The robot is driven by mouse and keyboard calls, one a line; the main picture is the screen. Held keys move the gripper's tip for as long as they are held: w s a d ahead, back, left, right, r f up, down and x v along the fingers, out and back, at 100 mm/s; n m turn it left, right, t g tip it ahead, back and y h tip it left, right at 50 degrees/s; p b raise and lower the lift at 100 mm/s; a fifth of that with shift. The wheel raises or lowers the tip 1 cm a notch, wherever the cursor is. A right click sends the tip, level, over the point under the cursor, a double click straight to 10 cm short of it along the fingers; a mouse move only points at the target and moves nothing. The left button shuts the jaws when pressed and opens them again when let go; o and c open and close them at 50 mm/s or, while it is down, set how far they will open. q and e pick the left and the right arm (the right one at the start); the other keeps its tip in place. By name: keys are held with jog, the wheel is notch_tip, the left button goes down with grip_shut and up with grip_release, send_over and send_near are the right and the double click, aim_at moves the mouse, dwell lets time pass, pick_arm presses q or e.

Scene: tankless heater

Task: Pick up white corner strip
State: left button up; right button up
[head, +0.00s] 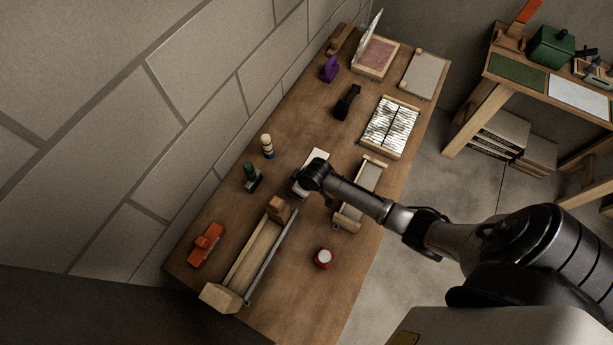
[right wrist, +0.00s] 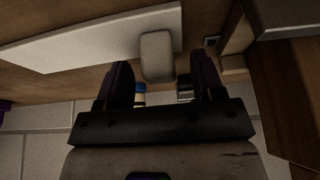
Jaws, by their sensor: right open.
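The white strip (head: 318,156) lies on the wooden workbench near its middle, partly hidden in the head view by my right arm's end. In the right wrist view the white strip (right wrist: 85,42) is a long flat piece tapering to the left. A pale grey rounded block (right wrist: 157,57) lies against its right part. My right gripper (right wrist: 160,75) is open, with one dark finger on each side of the block. I cannot tell whether the fingers touch it. In the head view my right gripper (head: 301,188) is over the strip, its fingers mostly hidden. My left gripper is not in view.
A long wooden trough (head: 258,256) and a red round container (head: 323,258) stand at the near end. A wooden-framed tray (head: 362,190) is close to my right arm.

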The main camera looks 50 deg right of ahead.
jog(key=shift+w+f, duration=0.15)
jog(key=shift+f, duration=0.25)
jog(key=shift+c, duration=0.3)
grip_shut()
